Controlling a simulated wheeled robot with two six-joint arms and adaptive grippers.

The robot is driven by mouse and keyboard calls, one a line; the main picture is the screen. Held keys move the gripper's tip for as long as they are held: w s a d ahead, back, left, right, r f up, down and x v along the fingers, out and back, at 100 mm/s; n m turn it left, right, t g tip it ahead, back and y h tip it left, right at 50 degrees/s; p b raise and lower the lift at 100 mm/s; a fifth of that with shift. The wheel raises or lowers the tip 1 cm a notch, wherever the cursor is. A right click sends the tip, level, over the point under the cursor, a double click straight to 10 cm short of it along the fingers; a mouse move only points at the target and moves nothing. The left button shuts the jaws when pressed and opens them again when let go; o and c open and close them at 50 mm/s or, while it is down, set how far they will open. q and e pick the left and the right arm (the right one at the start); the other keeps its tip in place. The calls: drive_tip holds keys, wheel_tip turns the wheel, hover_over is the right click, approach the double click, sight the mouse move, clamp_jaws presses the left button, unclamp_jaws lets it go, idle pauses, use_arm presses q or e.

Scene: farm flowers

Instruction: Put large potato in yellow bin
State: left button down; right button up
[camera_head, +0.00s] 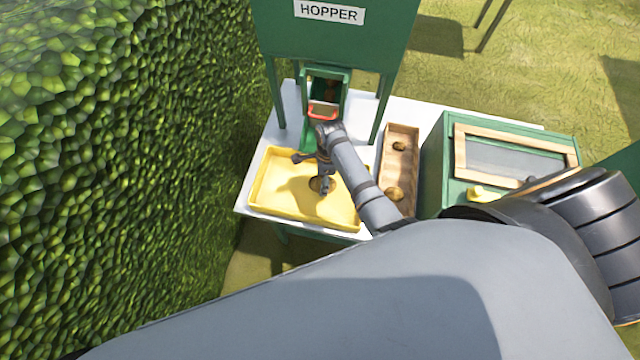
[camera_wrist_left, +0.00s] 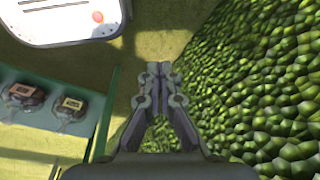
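The yellow bin (camera_head: 262,182) is a shallow tray on the white table. A round brown potato (camera_head: 316,185) lies in it, partly hidden by my right gripper (camera_head: 311,174). That gripper is over the bin with its fingers spread apart, and I see nothing held between them. A wooden box (camera_head: 401,166) to the right of the bin holds a smaller-looking potato (camera_head: 399,146) at the back and a larger-looking one (camera_head: 395,193) at the front. My left gripper (camera_wrist_left: 160,70) shows in the left wrist view with its fingers together and empty, away from the bin; it is not in the head view.
The green hopper (camera_head: 335,40) stands over the back of the table, with a red-edged opening (camera_head: 323,110) facing the bin. A green cabinet (camera_head: 432,165) with a framed lid stands at right. A hedge (camera_head: 120,150) borders the left. The left wrist view shows jars (camera_wrist_left: 72,107) on a green shelf.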

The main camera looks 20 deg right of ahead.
drive_tip(key=shift+a+f, duration=0.15)
drive_tip(key=shift+f, duration=0.1)
drive_tip(key=f, duration=0.3)
drive_tip(key=shift+w+a+f, duration=0.25)
drive_tip(key=shift+w, duration=0.05)
drive_tip(key=shift+f, duration=0.1)
use_arm(q)
drive_tip(key=shift+s+f, duration=0.15)
drive_tip(key=shift+s, duration=0.45)
drive_tip(key=shift+s+f, duration=0.15)
drive_tip(key=shift+s, duration=0.4)
drive_tip(key=shift+w, duration=0.1)
use_arm(e)
drive_tip(key=shift+f, duration=0.1)
drive_tip(key=o, duration=1.5)
use_arm(q)
drive_tip(key=shift+w, duration=0.1)
